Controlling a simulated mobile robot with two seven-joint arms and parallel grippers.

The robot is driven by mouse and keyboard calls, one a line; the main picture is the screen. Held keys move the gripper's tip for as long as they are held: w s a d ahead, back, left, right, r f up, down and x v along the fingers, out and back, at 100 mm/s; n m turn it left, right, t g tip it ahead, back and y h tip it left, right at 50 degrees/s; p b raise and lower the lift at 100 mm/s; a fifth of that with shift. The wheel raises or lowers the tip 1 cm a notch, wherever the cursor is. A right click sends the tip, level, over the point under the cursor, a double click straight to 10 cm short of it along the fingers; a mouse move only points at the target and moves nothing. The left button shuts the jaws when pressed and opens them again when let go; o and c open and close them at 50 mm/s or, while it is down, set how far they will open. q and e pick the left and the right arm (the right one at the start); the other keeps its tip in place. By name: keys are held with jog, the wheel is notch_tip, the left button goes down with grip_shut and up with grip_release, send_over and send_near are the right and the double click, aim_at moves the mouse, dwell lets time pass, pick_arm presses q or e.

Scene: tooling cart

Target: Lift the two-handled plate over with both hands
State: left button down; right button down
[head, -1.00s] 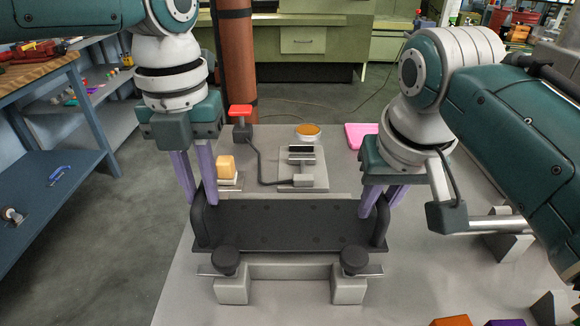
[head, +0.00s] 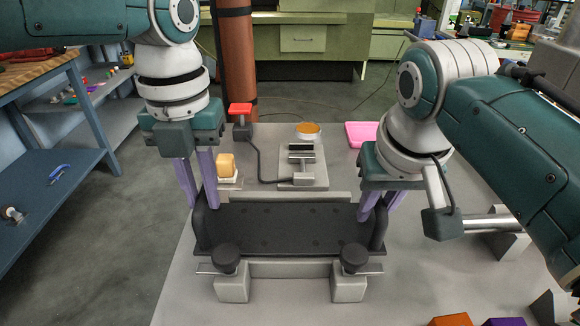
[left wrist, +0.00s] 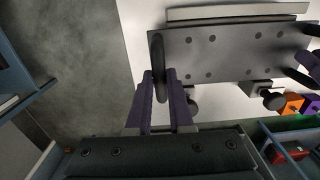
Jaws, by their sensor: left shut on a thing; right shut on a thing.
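The two-handled plate (head: 285,232) is dark, with holes and an upright handle at each end. It lies across the front middle of the work surface, and it also shows in the left wrist view (left wrist: 230,55). My left gripper (head: 203,205) is shut on the left handle; the left wrist view shows its fingers (left wrist: 160,95) on either side of that handle. My right gripper (head: 374,212) is shut on the right handle, which its fingers partly hide. I cannot tell how much gap lies beneath the plate.
Two clamps with black knobs (head: 227,259) (head: 350,259) stand at the plate's near edge. Behind it are a pale bar (head: 290,196), a yellow block (head: 226,166), a red-topped device (head: 240,112), an orange-filled bowl (head: 308,130) and a pink tray (head: 361,134). A blue shelf (head: 50,200) stands left.

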pick_arm(q)
jog(key=shift+d+f, duration=0.15)
pick_arm(e)
jog(key=shift+w+a, duration=0.1)
dwell(0.4)
pick_arm(q)
jog(key=c, duration=0.7)
grip_release()
pick_arm(e)
jog(key=shift+f, duration=0.1)
pick_arm(q)
jog(key=shift+a+f, duration=0.15)
jog(key=shift+a, duration=0.05)
pick_arm(e)
jog(key=c, duration=1.2)
grip_release()
jog(key=shift+c, duration=0.2)
jog(key=o, duration=0.5)
pick_arm(q)
jog(key=shift+o, duration=0.2)
pick_arm(e)
jog(key=shift+o, duration=0.4)
jog(key=shift+f, duration=0.2)
pick_arm(q)
jog(key=o, duration=0.4)
pick_arm(e)
jog(key=o, duration=0.4)
jog(key=shift+r, duration=0.1)
